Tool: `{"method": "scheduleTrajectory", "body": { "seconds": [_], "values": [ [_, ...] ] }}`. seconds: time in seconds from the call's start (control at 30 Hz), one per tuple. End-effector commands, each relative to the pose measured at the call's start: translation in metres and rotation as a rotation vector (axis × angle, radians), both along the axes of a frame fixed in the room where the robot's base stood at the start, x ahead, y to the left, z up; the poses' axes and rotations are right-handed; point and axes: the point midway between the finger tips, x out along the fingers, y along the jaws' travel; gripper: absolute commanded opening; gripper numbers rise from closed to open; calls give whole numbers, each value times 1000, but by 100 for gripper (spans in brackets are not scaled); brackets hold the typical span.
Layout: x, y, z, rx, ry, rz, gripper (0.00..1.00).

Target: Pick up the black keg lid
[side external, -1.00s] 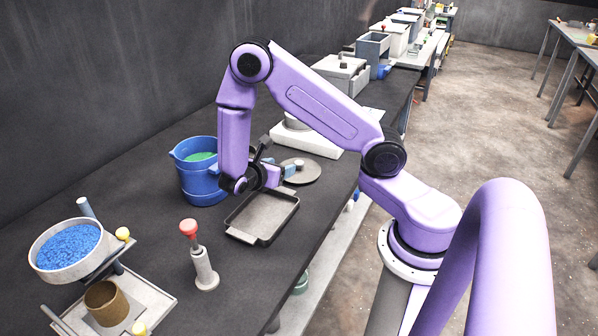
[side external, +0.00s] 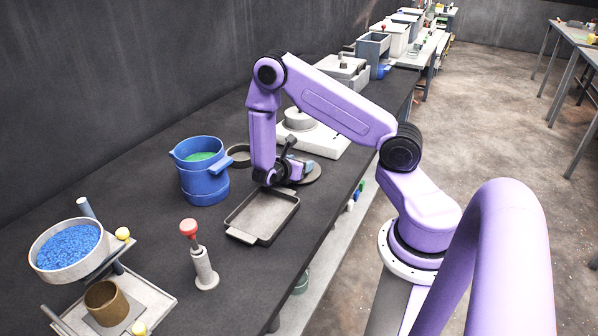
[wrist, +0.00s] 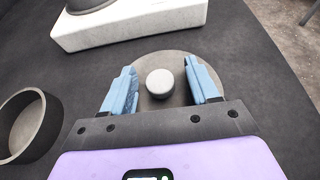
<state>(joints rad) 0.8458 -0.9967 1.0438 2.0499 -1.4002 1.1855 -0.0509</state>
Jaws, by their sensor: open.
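The keg lid, a round dark grey-brown disc (side external: 314,177) with a short lighter knob, lies on the black bench beyond the shallow tray. In the wrist view the lid (wrist: 162,58) is ahead of the palm, and its knob (wrist: 160,84) shows between the two blue fingers. My gripper (wrist: 161,74) is open, with a gap on each side of the knob. In the side view my gripper (side external: 302,170) is over the lid and hides part of it. I cannot tell its exact height above the lid.
A shallow dark tray (side external: 233,231) lies in front of the lid. A blue jug (side external: 205,184) and a dark ring (side external: 239,150) stand to the left. A white scale-like base (side external: 325,149) is behind. A red-knobbed post (side external: 205,268) stands nearer. The bench edge is close on the right.

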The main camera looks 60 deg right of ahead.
Motion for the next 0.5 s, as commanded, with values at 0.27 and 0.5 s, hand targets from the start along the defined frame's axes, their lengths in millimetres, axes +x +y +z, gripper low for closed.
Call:
{"method": "scheduleTrajectory", "body": {
  "seconds": [0.27, 0.5],
  "values": [
    [0, -3, -1, 0, 0, 1, 60],
    [0, -3, -1, -1, 0, 1, 3]
  ]
}}
